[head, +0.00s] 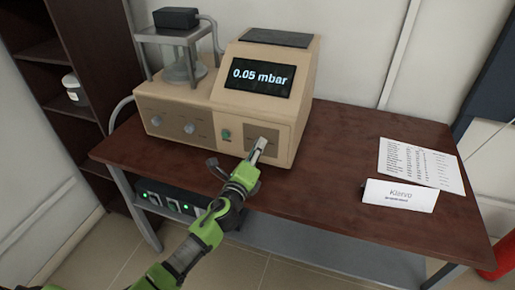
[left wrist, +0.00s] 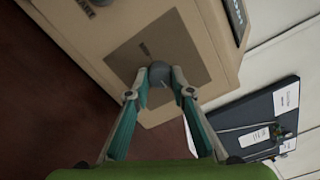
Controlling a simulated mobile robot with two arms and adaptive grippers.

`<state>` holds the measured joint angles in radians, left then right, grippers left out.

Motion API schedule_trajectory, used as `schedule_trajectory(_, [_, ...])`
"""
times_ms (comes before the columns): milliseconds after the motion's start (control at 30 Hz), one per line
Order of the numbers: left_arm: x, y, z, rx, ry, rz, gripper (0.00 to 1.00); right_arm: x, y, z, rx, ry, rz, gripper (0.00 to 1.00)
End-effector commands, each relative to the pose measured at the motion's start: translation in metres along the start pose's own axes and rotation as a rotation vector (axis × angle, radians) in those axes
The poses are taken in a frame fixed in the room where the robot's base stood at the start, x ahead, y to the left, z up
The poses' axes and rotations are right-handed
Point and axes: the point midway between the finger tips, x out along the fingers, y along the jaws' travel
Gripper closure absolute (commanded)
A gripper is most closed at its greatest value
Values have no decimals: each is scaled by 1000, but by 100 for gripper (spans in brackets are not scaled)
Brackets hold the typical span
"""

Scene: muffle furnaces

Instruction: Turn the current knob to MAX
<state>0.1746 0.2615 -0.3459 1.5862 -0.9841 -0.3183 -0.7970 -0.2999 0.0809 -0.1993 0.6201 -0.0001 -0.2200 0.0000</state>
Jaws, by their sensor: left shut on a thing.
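A beige apparatus (head: 225,110) with a display reading "0.05 mbar" (head: 259,77) stands on the brown table. My left gripper (head: 260,147) reaches the darker square panel at the right of its front. In the left wrist view this panel (left wrist: 125,60) carries a small grey round knob (left wrist: 158,70). The fingers of my left gripper (left wrist: 160,84) are closed on the knob, one on each side. The label print by the knob is too small to read, so its setting cannot be told. In the head view the gripper hides the knob. My right gripper is out of view.
A glass vessel (head: 184,68) stands under a small stand at the left. A name card (head: 400,195) and a printed sheet (head: 420,164) lie at the right.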

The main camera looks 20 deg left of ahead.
Motion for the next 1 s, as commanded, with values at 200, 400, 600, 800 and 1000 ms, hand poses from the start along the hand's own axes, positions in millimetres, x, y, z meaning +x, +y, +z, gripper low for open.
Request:
schedule_trajectory(200, [0, 1, -1, 77, 2, 2, 100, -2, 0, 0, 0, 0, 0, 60])
schedule_trajectory(400, [0, 2, -1, 103, 2, 2, 100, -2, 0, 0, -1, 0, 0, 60])
schedule_trajectory(600, [0, 2, -1, 107, 2, 2, 100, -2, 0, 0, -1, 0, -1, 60])
schedule_trajectory(800, [0, 2, -1, 107, 2, 2, 73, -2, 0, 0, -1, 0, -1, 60])
schedule_trajectory(1000, [0, 1, -1, 105, 1, 1, 62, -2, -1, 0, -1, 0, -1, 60])
